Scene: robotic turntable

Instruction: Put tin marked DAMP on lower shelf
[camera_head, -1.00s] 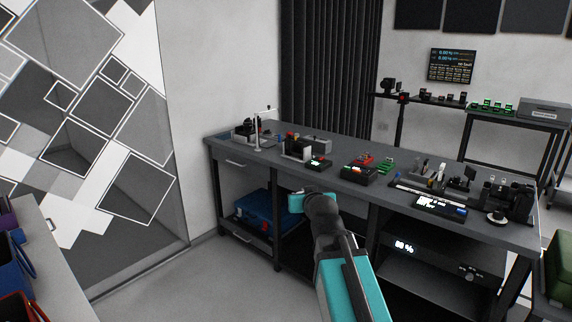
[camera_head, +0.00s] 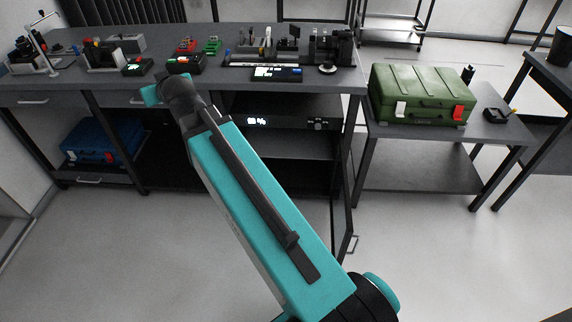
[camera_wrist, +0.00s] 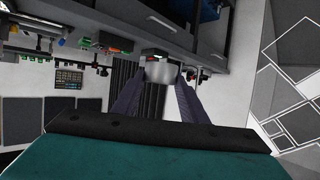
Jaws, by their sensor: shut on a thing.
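My gripper (camera_wrist: 161,84) is shut on a small grey cylindrical tin (camera_wrist: 160,73), seen between the two dark fingertips in the wrist view. No marking on the tin can be read. In the head view my arm reaches toward the workbench, and its teal end hides the fingers and tin. A side table (camera_head: 490,130) stands right of the workbench, with a bare lower shelf (camera_head: 425,178). The workbench (camera_head: 210,85) also has shelf space under its top. I cannot tell which shelf is meant.
A green case (camera_head: 422,92) and a small black tray (camera_head: 497,115) are on the side table's top. Instruments crowd the workbench top. A blue case (camera_head: 103,140) and a lit device (camera_head: 285,111) are below it. Floor in front is clear.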

